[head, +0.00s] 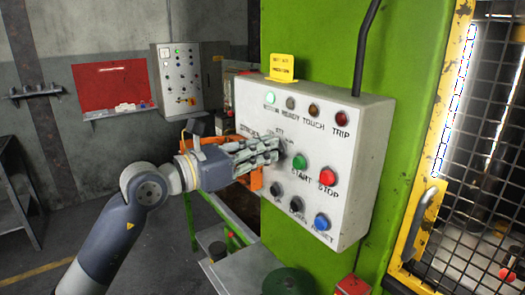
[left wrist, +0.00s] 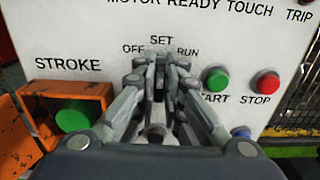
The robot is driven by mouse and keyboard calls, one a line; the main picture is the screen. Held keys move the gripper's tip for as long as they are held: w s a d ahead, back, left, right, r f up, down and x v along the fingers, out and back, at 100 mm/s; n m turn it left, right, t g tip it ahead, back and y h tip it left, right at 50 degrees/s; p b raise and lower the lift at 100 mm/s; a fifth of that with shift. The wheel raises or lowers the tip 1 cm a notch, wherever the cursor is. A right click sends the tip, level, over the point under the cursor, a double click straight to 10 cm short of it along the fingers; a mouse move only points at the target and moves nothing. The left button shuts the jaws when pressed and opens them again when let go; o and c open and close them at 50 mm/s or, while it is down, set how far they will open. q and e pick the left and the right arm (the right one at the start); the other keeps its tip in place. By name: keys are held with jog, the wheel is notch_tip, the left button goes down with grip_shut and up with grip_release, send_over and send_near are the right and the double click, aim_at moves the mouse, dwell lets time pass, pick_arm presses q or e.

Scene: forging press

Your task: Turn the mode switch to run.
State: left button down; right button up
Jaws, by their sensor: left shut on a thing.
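The light grey control box (head: 248,105) is mounted on the green press column. Its mode switch, below the labels OFF, SET and RUN (left wrist: 187,51), is almost wholly hidden by my fingertips, so its pointing direction cannot be told. My left gripper (head: 277,151) reaches in from the left, with its fingers closed on the switch against the panel face. In the left wrist view the gripper's fingertips (left wrist: 161,62) meet just under the SET label. My right gripper is in neither view.
Right of my fingers are the green START button (head: 299,160) and red STOP button (head: 327,176). Below are two dark knobs and a blue button (head: 321,222). An orange guard (left wrist: 78,93) surrounds the green STROKE button (left wrist: 76,116). A yellow-framed mesh gate (head: 425,210) stands right.

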pick_arm(q)
jog(key=shift+s+d+f+m+b, duration=0.1)
jog(key=shift+s+m+b, duration=0.05)
jog(key=shift+m+b, duration=2.55)
jog(key=shift+s+d+f+m+b, duration=0.1)
jog(key=shift+m+b, duration=1.6)
jog(key=shift+b, duration=1.9)
jog(key=c, duration=1.7)
grip_release()
jog(key=shift+d, duration=0.1)
jog(key=v, duration=1.2)
jog(key=shift+w, duration=0.1)
